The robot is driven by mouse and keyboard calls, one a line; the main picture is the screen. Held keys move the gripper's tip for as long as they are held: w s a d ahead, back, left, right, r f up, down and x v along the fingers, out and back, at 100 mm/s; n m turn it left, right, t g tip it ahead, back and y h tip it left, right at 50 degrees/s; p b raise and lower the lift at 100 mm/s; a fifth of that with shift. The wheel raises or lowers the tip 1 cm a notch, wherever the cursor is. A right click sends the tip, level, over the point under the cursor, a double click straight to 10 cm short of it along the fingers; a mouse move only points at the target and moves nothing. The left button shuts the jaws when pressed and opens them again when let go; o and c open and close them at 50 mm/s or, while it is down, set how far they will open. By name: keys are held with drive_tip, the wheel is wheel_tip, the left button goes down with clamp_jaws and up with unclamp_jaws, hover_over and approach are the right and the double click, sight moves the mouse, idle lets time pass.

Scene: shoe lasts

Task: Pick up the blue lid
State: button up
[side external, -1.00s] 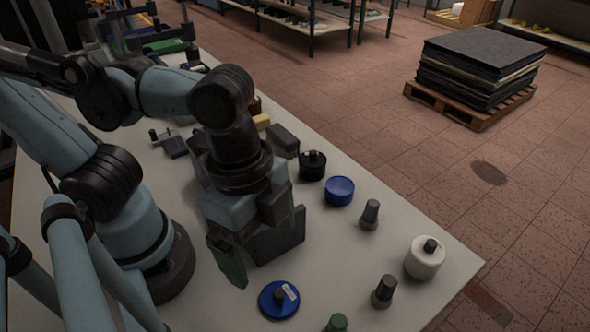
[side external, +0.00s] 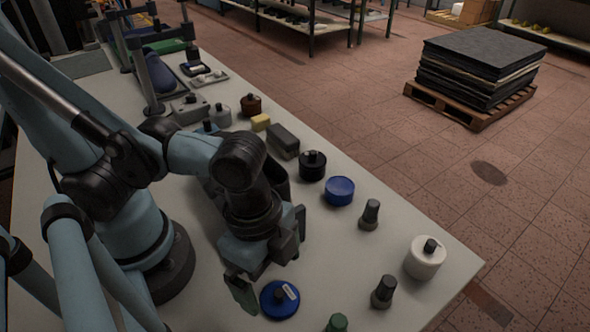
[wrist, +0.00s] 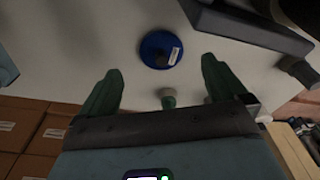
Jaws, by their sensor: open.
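The blue lid (side external: 280,300) is a flat disc with a dark knob and a white label, lying on the near part of the white table. In the wrist view the blue lid (wrist: 152,40) lies just beyond the fingertips, roughly centred between them. My gripper (side external: 268,272) is above and just behind the lid, tilted, with its green fingers apart and nothing between them. In the wrist view both fingers of my gripper (wrist: 161,68) are spread wide. The lid looks untouched.
A green-topped item (side external: 337,323) stands close to the right of the lid. Grey-black stoppers (side external: 383,291), a white jar (side external: 425,258), a blue round container (side external: 339,191) and a black jar (side external: 312,167) stand along the right side. Bare table lies between them.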

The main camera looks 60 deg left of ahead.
sight(278, 292)
drive_tip(key=shift+w+d+f, duration=0.15)
drive_tip(key=shift+d+f, duration=0.05)
drive_tip(key=shift+f, duration=0.65)
drive_tip(key=shift+w+d+f, duration=0.1)
drive_tip(key=shift+d+f, duration=0.05)
drive_tip(key=shift+f, duration=0.65)
drive_tip(key=shift+d+f, duration=0.1)
drive_tip(key=shift+f, duration=0.8)
drive_tip(key=c, duration=1.1)
